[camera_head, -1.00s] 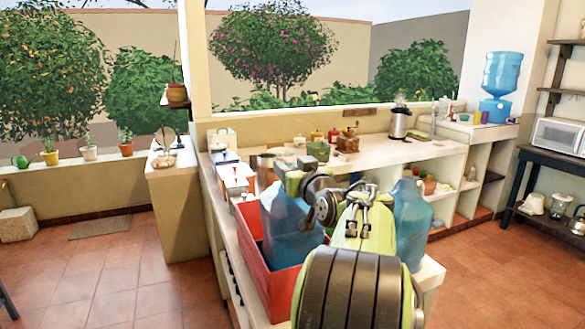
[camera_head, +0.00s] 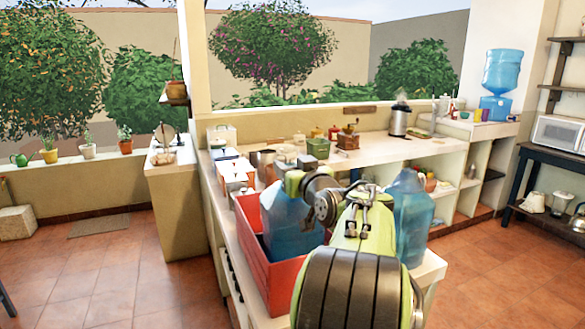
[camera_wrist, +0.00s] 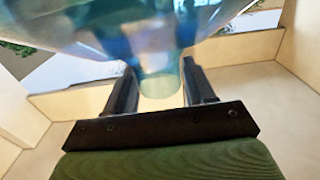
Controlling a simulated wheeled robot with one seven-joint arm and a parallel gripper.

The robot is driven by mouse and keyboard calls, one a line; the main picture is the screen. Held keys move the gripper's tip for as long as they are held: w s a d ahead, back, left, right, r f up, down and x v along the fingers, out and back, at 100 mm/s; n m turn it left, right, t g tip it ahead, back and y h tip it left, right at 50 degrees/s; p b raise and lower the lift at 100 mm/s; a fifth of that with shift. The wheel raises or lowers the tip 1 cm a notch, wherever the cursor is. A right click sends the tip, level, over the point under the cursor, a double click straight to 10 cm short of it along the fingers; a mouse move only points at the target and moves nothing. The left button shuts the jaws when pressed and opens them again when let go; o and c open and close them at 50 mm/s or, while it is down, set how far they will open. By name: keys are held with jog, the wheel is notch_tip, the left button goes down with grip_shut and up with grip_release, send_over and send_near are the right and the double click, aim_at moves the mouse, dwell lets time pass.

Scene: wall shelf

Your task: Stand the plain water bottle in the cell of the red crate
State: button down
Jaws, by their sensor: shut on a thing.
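A blue translucent water bottle (camera_head: 287,222) stands roughly upright within the outline of the red crate (camera_head: 272,284) in the head view. Its lower end is hidden by the crate's near wall, so I cannot tell whether it touches the floor of the cell. My gripper (camera_wrist: 160,90) is shut on this bottle; in the wrist view a narrow part of the bottle (camera_wrist: 150,40) lies between the two dark fingers. In the head view my wrist covers the bottle's upper right. A second blue bottle (camera_head: 412,225) stands on the counter, right of my arm.
The crate is on the near end of the counter (camera_head: 428,272). White boxes (camera_head: 233,170) and metal pots are behind it. A green container (camera_head: 318,148), a grinder (camera_head: 348,138) and a steel cooker (camera_head: 400,120) stand along the back counter.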

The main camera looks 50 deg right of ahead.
jog(key=shift+f+b, duration=2.35)
jog(key=shift+c, duration=1.5)
grip_release()
jog(key=b+v, duration=0.1)
jog(key=v, duration=1.4)
jog(key=shift+s+a, duration=0.2)
jog(key=shift+s, duration=0.15)
